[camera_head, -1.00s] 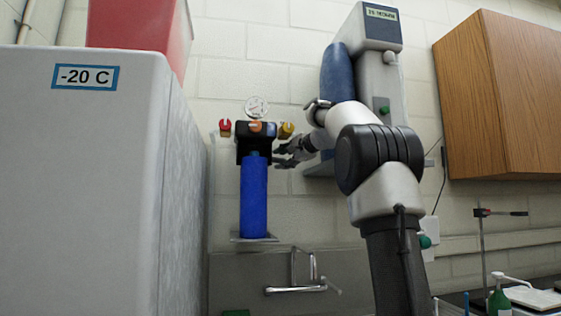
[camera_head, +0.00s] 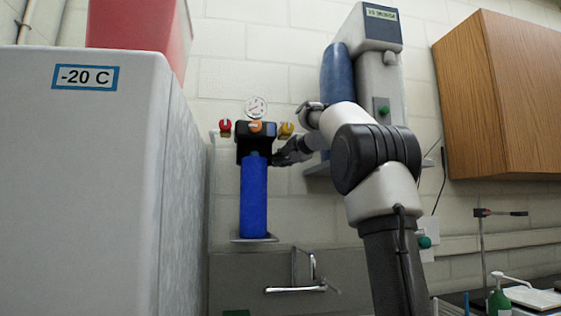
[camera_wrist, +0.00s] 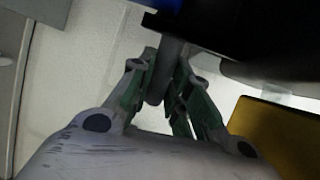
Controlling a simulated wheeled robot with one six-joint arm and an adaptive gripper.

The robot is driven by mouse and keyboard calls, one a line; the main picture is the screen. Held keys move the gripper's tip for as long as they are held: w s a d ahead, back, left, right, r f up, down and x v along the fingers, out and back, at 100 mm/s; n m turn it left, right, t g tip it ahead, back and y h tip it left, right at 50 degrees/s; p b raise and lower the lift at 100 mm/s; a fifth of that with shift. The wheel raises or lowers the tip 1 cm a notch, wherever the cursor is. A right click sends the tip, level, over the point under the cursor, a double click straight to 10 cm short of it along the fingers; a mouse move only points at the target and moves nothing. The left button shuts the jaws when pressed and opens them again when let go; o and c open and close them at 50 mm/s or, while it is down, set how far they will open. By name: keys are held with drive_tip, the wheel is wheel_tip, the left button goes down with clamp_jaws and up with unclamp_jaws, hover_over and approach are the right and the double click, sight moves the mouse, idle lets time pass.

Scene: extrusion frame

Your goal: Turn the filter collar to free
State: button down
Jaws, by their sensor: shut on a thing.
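The filter stands on the wall as an upright blue housing (camera_head: 254,195) under a black head (camera_head: 256,143). My gripper (camera_head: 279,159) is at the right side of the filter, where the housing meets the head. In the wrist view my gripper (camera_wrist: 163,82) is shut on a grey bar (camera_wrist: 173,52) that sticks out from under a dark part at the top. The bar appears to be the collar's handle. The collar itself is hard to make out in the dark area, and its turn position cannot be told.
A pressure gauge (camera_head: 256,107), a red valve handle (camera_head: 225,126), a yellow one (camera_head: 286,130) and an orange knob (camera_head: 256,127) sit at the head. A freezer (camera_head: 85,190) stands close left. A tall wall unit (camera_head: 378,80) is behind my arm. A faucet (camera_head: 296,289) is below.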

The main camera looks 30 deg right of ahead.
drive_tip(key=shift+s+h, duration=0.2)
drive_tip(key=shift+h, duration=0.1)
drive_tip(key=c, duration=1.3)
unclamp_jaws()
drive_tip(key=v, duration=1.2)
